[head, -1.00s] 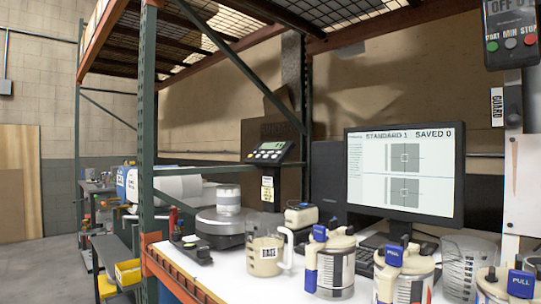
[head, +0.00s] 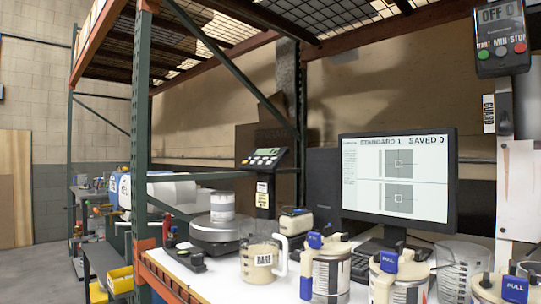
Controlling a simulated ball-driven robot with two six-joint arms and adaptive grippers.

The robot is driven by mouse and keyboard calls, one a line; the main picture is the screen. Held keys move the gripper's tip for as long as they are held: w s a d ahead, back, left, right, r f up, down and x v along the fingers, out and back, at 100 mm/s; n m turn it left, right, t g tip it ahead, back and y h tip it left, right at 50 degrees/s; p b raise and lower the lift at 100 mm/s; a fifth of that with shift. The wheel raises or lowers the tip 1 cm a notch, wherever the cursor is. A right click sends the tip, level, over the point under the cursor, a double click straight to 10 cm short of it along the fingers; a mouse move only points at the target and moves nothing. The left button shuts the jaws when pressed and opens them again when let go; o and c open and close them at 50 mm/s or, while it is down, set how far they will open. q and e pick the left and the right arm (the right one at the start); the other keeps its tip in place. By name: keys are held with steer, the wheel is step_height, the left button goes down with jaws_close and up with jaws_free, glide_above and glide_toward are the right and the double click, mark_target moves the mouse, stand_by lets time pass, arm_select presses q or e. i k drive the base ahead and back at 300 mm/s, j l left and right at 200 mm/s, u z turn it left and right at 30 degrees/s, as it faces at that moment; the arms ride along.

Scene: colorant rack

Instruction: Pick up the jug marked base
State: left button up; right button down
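The jug marked BASE (head: 258,262) stands upright on the white bench, in the lower middle of the head view. It is clear, holds a cream-coloured content, and has a white label and a handle on its right side. It stands in front of the round scale and left of a metal canister with a blue tab. Neither of my grippers shows in this view.
A scale (head: 217,232) with a can (head: 222,207) on it stands behind the jug. Several canisters (head: 331,268) and a clear beaker (head: 463,270) crowd the right. A monitor (head: 396,177) stands behind them. A green rack post (head: 141,130) rises at left.

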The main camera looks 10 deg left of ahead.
mark_target(259, 239)
steer(key=k+j, duration=0.1)
steer(key=j, duration=0.4)
steer(key=k+j, duration=0.1)
steer(key=j, duration=0.4)
steer(key=k+j, duration=0.1)
steer(key=j, duration=0.4)
